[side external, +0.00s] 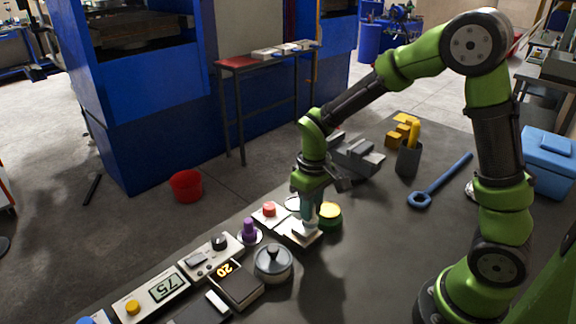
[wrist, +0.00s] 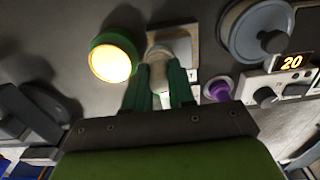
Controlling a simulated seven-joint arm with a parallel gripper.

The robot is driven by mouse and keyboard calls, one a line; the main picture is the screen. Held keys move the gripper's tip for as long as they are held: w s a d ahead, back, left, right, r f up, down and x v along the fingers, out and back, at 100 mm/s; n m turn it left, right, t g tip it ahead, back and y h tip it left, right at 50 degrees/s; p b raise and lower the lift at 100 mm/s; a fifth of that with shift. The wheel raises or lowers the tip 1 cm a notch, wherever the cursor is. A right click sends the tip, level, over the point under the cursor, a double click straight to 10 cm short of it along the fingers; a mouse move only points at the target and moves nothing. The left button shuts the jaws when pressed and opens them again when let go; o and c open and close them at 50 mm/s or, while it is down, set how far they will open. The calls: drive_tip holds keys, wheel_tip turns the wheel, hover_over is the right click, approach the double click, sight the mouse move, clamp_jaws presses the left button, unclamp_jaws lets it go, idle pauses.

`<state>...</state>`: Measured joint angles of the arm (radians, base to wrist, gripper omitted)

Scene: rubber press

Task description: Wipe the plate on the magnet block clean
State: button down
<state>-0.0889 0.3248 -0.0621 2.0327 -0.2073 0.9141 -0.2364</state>
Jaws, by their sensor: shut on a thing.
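My gripper (side external: 308,220) points down over a pale square plate (side external: 312,239) on the bench. In the wrist view, my gripper's green fingers (wrist: 161,82) are shut on a whitish, rounded wad (wrist: 157,58). The wad is low over the plate (wrist: 185,40), seemingly against it; exact contact cannot be told. The fingers and wad cover part of the plate, and the magnet block under it cannot be made out separately. Any dirt on the plate is too small to tell.
A red-button box (side external: 268,213), purple knob (side external: 249,232), lidded grey pot (side external: 272,263) and display boxes (side external: 237,285) crowd the left. A blue wrench (side external: 437,184) lies right; the bench between is clear.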

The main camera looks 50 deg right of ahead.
drive_tip(key=shift+d, duration=0.5)
drive_tip(key=shift+r, duration=4.1)
